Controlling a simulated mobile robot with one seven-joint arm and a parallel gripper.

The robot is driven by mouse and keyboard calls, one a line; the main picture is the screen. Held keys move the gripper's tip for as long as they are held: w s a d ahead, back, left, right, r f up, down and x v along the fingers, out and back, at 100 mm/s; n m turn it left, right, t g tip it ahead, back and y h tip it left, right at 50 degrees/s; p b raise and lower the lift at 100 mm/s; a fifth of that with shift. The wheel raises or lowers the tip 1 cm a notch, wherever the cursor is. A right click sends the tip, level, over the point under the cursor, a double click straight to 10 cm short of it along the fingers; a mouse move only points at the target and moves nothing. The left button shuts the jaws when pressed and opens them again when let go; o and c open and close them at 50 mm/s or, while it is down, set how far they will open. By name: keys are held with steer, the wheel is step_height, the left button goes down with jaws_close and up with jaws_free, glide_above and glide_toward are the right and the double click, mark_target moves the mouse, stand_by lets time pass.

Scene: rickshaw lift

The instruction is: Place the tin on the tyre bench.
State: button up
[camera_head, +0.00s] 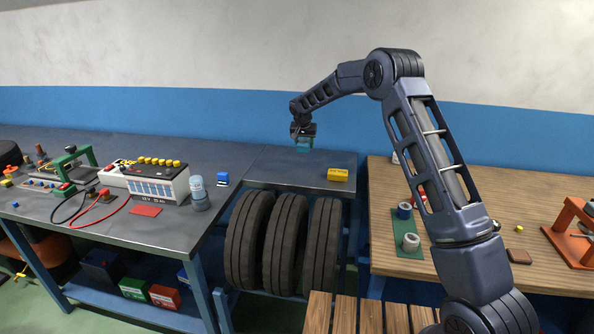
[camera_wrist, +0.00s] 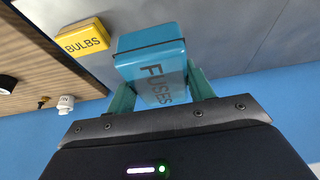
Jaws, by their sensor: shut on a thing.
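A teal tin marked FUSES (camera_wrist: 151,50) is between the two fingers of my gripper (camera_wrist: 160,88) in the wrist view. In the head view, my gripper (camera_head: 303,140) points down over the back part of the tyre bench (camera_head: 275,172), with a small teal bit of the tin (camera_head: 303,149) showing below it. My gripper is shut on the tin. The dark bench top (camera_wrist: 225,30) lies behind the tin in the wrist view. I cannot tell whether the tin touches it.
A yellow BULBS box (camera_head: 338,175) sits at the bench's right side, also seen in the wrist view (camera_wrist: 83,41). Several tyres (camera_head: 282,240) hang under the bench. The bench's front middle is clear.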

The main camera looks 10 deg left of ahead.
mark_target(305, 176)
step_height(305, 176, down, 15)
stand_by(0.6)
steer(key=shift+f, duration=0.1)
steer(key=o, duration=1)
